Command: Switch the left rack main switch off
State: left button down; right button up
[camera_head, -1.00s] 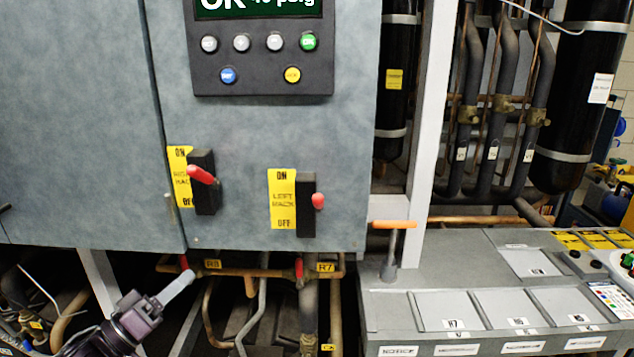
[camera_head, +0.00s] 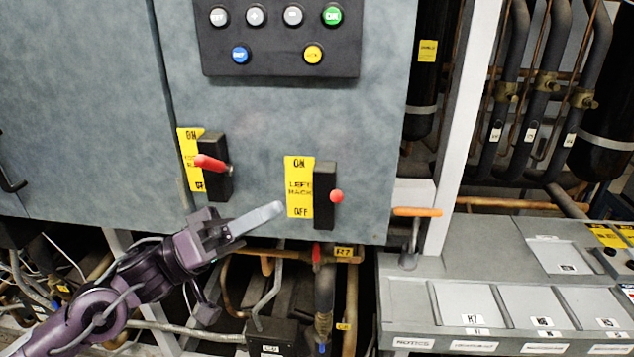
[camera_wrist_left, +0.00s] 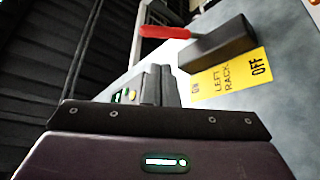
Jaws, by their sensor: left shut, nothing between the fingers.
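The left rack main switch (camera_head: 324,190) is a black upright housing with a red-tipped lever, beside a yellow label (camera_head: 299,187) reading ON, LEFT RACK, OFF. In the head view the red knob points out towards me, near the housing's mid-height. In the left wrist view the red lever (camera_wrist_left: 166,32) extends past the ON end of the black housing (camera_wrist_left: 222,44). My left gripper (camera_head: 276,209) is shut and empty, its fingertips below and left of the switch, apart from the lever. It also shows in the left wrist view (camera_wrist_left: 160,85). My right gripper is out of view.
A second switch with a red lever (camera_head: 211,163) is on the same grey cabinet, to the left. A button panel (camera_head: 280,38) is above. Pipes run below the cabinet. An orange-handled lever (camera_head: 417,212) and a grey box (camera_head: 505,262) stand at right.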

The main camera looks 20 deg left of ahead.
aim_at(338, 197)
pick_arm(q)
jog(key=shift+p+x, duration=0.95)
jog(key=shift+x, duration=3.2)
jog(key=shift+f, duration=0.1)
jog(key=shift+s+f+m+g+h+b, duration=0.2)
jog(key=shift+m+g+h+b, duration=0.1)
jog(key=shift+m+b, duration=0.25)
